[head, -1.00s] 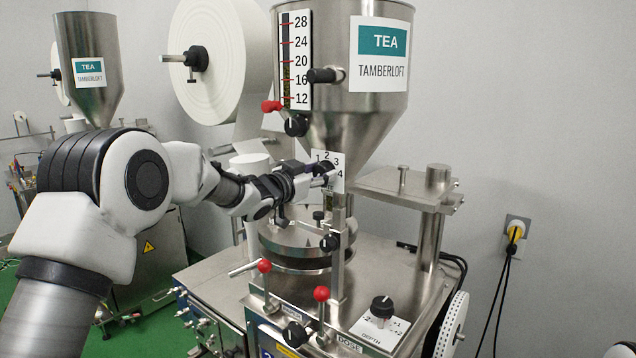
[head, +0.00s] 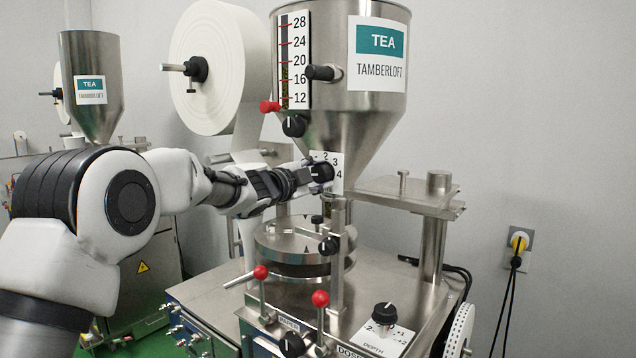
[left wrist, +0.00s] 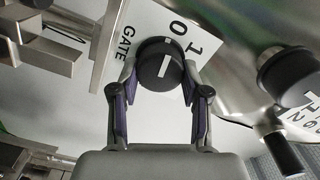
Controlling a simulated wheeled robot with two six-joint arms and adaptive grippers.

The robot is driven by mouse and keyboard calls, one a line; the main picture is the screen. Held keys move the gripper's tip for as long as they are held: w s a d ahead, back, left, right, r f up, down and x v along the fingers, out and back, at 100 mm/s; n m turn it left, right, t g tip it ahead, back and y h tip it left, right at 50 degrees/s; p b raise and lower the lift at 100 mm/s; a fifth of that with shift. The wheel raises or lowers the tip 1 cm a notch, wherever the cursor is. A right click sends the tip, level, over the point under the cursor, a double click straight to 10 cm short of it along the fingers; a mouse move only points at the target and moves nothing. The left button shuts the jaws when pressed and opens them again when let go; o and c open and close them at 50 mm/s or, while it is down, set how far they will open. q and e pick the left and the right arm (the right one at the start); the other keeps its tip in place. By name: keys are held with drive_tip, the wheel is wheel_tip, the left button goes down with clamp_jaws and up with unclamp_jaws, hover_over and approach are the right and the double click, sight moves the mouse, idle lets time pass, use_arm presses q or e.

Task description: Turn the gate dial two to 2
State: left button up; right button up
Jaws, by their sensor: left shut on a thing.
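The gate dial (head: 321,173) is a black knob on a white number plate (head: 333,184) below the near hopper; 2, 3 and 4 show there. In the left wrist view the dial (left wrist: 160,62) sits between the two fingers of my left gripper (left wrist: 160,82), which is shut on it. The plate there reads GATE, 0 and 1 (left wrist: 195,47). The white mark on the dial points up, roughly toward the 0. Part of the plate is hidden behind my gripper in the head view. My right gripper is not in view.
The steel hopper (head: 365,125) rises above the dial. Another black knob (head: 294,126) and a red-tipped pointer (head: 270,106) are above it. A round steel turret (head: 290,243), red-ball levers (head: 320,298) and a depth dial (head: 384,314) are below. A paper roll (head: 215,60) hangs behind.

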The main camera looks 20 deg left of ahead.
use_arm(q)
drive_tip(key=shift+r+m+b, duration=0.1)
drive_tip(key=shift+m+b, duration=0.3)
drive_tip(key=shift+m, duration=0.4)
drive_tip(key=shift+r, duration=0.1)
drive_tip(key=o, duration=1.1)
drive_tip(key=shift+o, duration=0.2)
drive_tip(key=shift+w+f, duration=0.2)
drive_tip(key=shift+f, duration=0.05)
drive_tip(key=shift+s, duration=0.1)
drive_tip(key=v, duration=1.1)
drive_tip(key=shift+s, duration=0.35)
drive_tip(key=shift+a, duration=0.1)
drive_tip(key=shift+s, duration=0.1)
